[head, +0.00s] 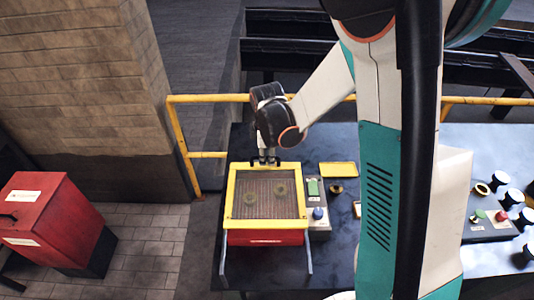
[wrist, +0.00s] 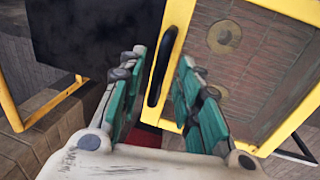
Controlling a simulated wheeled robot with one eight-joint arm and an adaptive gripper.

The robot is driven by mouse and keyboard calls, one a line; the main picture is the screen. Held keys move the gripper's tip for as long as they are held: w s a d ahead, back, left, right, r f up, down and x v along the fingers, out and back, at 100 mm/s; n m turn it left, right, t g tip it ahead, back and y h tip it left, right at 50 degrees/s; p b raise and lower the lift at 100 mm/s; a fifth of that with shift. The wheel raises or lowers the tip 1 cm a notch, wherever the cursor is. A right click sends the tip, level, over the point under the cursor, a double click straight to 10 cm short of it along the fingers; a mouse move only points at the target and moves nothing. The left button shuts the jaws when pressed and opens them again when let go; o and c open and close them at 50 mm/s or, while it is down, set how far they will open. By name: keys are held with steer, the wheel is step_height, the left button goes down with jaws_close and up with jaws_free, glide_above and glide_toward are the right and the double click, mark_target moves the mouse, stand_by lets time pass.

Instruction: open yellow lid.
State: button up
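The yellow lid (head: 232,205) is a yellow frame around a brownish see-through panel, on top of a red box (head: 265,238). It looks closed in the head view. Two round parts show through its panel. In the wrist view the lid (wrist: 173,20) fills the right side, with a black bar handle (wrist: 162,66) along its edge. My gripper (head: 265,161) is at the lid's far edge in the head view. In the wrist view its fingers (wrist: 160,68) are open, one on each side of the handle. I cannot tell whether they touch it.
A small control panel with a green part and a blue knob (head: 319,213) stands right of the box. A yellow rail (head: 208,98) runs behind the dark table (head: 335,270). A red cabinet (head: 45,215) stands at left on the floor. More knobs (head: 502,215) are at far right.

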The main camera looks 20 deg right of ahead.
jaws_close()
steer(key=b, duration=0.1)
glide_above(267, 205)
stand_by(0.4)
jaws_free()
steer(key=shift+r, duration=0.1)
step_height(267, 205, up, 12)
steer(key=s, duration=0.2)
steer(key=shift+s+a+f, duration=0.2)
steer(key=shift+a, duration=0.1)
stand_by(0.5)
